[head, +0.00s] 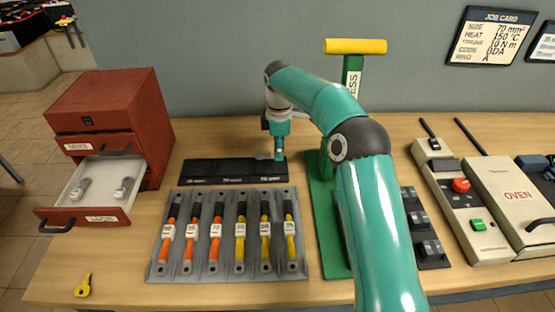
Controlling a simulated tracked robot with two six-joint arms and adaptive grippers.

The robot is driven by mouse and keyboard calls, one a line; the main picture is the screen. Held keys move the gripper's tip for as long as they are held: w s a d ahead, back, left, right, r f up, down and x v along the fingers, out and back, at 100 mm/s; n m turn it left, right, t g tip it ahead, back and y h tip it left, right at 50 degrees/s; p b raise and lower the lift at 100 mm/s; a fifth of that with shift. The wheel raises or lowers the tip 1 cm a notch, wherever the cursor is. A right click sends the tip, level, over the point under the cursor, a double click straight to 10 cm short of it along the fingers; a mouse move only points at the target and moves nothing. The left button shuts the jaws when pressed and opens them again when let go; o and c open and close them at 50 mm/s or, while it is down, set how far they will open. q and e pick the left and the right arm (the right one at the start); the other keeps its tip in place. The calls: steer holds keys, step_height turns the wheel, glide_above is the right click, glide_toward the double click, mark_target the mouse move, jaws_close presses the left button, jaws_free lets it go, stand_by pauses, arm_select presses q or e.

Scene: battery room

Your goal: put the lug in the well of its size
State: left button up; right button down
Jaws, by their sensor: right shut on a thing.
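The black well block (222,170) lies on the bench behind the cable rack, with white size labels along its front edge that are too small to read surely. My right gripper (279,154) points down over the right end of the block. It is shut on the lug (264,156), a small grey piece showing at its left side, close to the block's top. I cannot tell whether the lug touches the block or sits in a well. The job card (494,36) on the wall reads 70 mm². My left gripper is not in view.
A red cabinet (110,100) has an open drawer (76,216) holding lugs. A grey rack (170,277) holds several orange and yellow cables. The green press (320,230) stands right of the block, partly behind my arm.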

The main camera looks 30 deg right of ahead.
steer(key=shift+f, duration=1.7)
steer(key=shift+s, duration=0.1)
steer(key=c, duration=1.3)
jaws_free()
steer(key=shift+f, duration=0.1)
step_height(320, 180, up, 12)
steer(key=shift+r+p, duration=0.15)
steer(key=shift+p, duration=0.85)
